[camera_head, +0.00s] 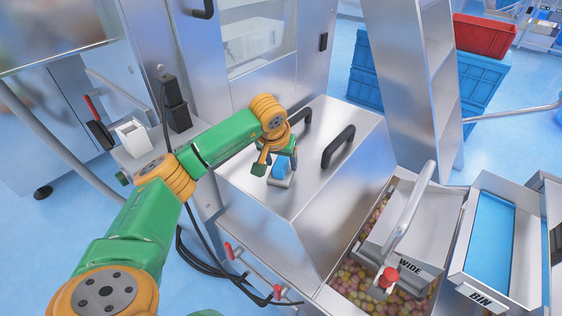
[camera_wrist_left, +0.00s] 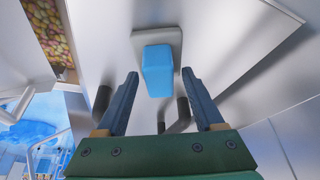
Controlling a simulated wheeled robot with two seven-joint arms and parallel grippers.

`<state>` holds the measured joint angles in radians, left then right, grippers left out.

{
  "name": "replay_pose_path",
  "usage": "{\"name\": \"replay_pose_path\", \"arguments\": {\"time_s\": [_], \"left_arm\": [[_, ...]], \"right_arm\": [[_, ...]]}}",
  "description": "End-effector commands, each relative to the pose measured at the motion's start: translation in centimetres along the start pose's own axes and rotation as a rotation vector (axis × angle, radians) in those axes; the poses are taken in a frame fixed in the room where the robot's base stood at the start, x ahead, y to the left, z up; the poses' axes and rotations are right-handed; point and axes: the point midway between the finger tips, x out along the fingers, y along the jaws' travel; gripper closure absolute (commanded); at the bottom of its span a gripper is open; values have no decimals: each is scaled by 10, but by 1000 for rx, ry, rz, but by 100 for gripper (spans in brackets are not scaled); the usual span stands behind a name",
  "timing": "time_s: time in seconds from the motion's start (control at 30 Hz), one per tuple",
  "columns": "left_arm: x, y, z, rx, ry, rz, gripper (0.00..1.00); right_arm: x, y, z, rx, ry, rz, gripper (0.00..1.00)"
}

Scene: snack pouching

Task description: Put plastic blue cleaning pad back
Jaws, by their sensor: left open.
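The blue cleaning pad (camera_head: 280,169) is a small blue block with a grey plate-like part, on the sloped metal lid (camera_head: 310,140) of the machine. It also shows in the left wrist view (camera_wrist_left: 157,72), where the blue block stands out from the grey plate (camera_wrist_left: 150,38). My left gripper (camera_head: 275,160) is directly over the pad in the head view and partly hides it. In the left wrist view its two fingers (camera_wrist_left: 160,73) are open, one on each side of the blue block's lower end, with gaps on both sides. My right gripper is not in view.
Two black handles (camera_head: 338,147) rise from the lid close by. A trough of colourful snacks (camera_head: 350,283), a WIDE scoop (camera_head: 398,240) and a BIN tray (camera_head: 480,292) stand to the right. A white container (camera_head: 133,137) stands on the left ledge. Blue crates (camera_head: 480,82) are behind.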

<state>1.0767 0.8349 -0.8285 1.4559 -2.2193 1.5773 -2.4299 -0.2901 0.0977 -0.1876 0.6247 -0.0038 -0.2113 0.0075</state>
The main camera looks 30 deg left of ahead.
Motion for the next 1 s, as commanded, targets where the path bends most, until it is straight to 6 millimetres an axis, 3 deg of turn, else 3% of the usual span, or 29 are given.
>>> {"name": "replay_pose_path", "arguments": {"time_s": [0.3,0.43,0.6,1.0], "left_arm": [[-85,0,-3,1,6,2,31],[-110,0,-2,0,4,2,31],[-121,0,-1,0,2,1,31],[-120,0,0,0,1,1,31]], "right_arm": [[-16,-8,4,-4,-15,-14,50],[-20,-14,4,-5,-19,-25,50],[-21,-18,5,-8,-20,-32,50],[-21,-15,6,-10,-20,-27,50]]}}
